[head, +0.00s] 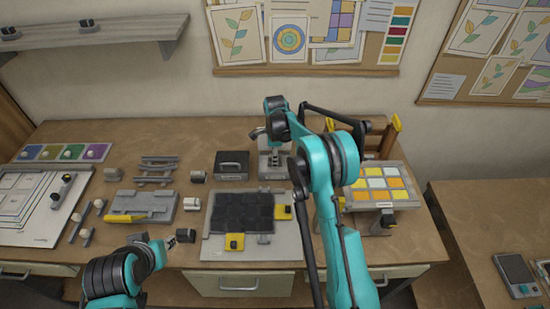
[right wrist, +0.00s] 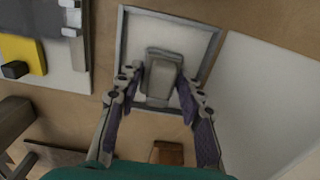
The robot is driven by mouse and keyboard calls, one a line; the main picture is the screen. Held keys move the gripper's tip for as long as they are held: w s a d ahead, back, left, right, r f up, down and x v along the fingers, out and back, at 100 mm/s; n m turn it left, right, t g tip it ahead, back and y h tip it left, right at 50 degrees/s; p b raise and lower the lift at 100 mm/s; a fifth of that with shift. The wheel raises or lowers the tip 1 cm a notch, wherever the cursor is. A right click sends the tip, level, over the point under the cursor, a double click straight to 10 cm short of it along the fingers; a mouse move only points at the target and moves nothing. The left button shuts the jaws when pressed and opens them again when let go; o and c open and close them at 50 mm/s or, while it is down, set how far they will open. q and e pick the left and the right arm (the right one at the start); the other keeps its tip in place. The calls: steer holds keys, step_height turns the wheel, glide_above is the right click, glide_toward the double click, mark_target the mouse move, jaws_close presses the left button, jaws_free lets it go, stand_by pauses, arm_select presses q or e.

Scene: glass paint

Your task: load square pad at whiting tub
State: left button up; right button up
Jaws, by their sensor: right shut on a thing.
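My right gripper (right wrist: 159,90) is shut on a grey square pad (right wrist: 161,65), with one finger on each side of it. In the right wrist view the pad overlaps a shallow square tub with a grey rim (right wrist: 122,45) and a pale inside, the whiting tub. I cannot tell whether the pad touches the whiting. In the head view the right gripper (head: 272,141) is over the tub (head: 283,170) at the back of the bench, and my arm hides part of it. My left gripper (head: 172,241) is at the front, close to a small dark block (head: 185,235); its jaws are unclear.
A dark tiled panel with yellow clamps lies on a grey board (head: 219,250) in front of the tub. A black box (head: 232,165) stands left of the tub. A rack of yellow and white tiles (head: 377,188) is at the right, beyond my right arm.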

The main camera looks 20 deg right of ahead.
steer(key=shift+f+b, duration=0.4)
steer(key=shift+b, duration=0.05)
stand_by(1.5)
steer(key=shift+r+p, duration=1.8)
steer(key=shift+r, duration=1.75)
steer(key=shift+f, duration=0.1)
